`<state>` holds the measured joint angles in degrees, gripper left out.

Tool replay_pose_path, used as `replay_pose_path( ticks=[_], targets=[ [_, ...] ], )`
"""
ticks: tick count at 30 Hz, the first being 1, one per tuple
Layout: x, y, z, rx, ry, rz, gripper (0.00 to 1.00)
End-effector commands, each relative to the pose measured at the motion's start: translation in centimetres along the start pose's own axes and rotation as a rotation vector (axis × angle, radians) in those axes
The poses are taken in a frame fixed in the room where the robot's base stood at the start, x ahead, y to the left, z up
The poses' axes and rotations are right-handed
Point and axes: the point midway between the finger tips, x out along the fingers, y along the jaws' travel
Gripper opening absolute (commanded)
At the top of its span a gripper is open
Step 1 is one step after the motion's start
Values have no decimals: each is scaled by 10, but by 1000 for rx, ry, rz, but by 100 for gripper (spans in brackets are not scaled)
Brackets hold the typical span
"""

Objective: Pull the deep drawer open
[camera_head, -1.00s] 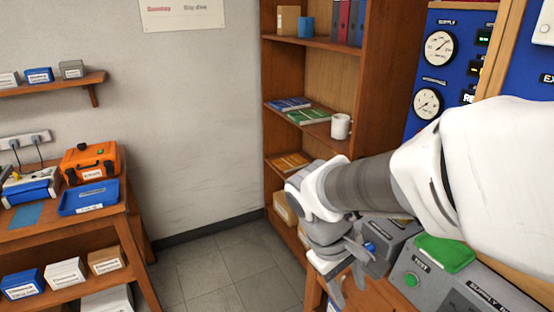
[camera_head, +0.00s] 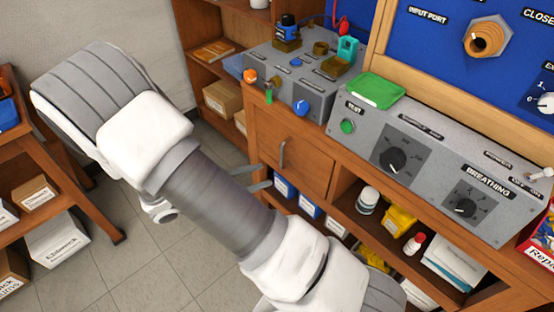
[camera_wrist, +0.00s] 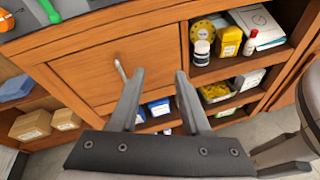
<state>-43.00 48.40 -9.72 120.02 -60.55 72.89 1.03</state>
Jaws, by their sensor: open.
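The deep drawer (camera_head: 304,166) has a plain wooden front with a light vertical bar handle (camera_head: 282,153), under the worktop of the bench. The drawer front looks flush with the bench. In the wrist view, the drawer front (camera_wrist: 85,78) is ahead, and its handle (camera_wrist: 121,69) shows just left of my left finger. My gripper (camera_head: 264,175) is open and empty, its fingers pointing at the bench front, low and close to the handle. In the wrist view, my gripper (camera_wrist: 159,73) spans the drawer's right side, with the handle outside the fingers.
Open shelves right of the drawer hold a white jar (camera_head: 368,198), a yellow container (camera_head: 398,221) and several boxes. Grey control panels (camera_head: 400,150) and a green tray (camera_head: 376,90) stand on top. A wooden table (camera_head: 75,195) is at the left, with open floor (camera_head: 185,260) between.

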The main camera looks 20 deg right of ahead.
Motion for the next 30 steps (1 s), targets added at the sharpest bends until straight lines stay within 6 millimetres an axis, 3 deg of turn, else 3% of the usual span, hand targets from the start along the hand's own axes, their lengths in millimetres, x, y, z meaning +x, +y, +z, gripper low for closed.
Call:
replay_pose_path(
  ticks=[1, 6, 12, 20, 30],
  targets=[
    [2, -1, -20, -48, -32, 51, 47],
    [1, 2, -66, -180, -126, 217, 47],
    [-1, 2, -102, -282, -200, 357, 47],
    [4, 6, -114, -319, -228, 412, 47],
    [62, 32, -104, -317, -227, 407, 47]
  ],
)
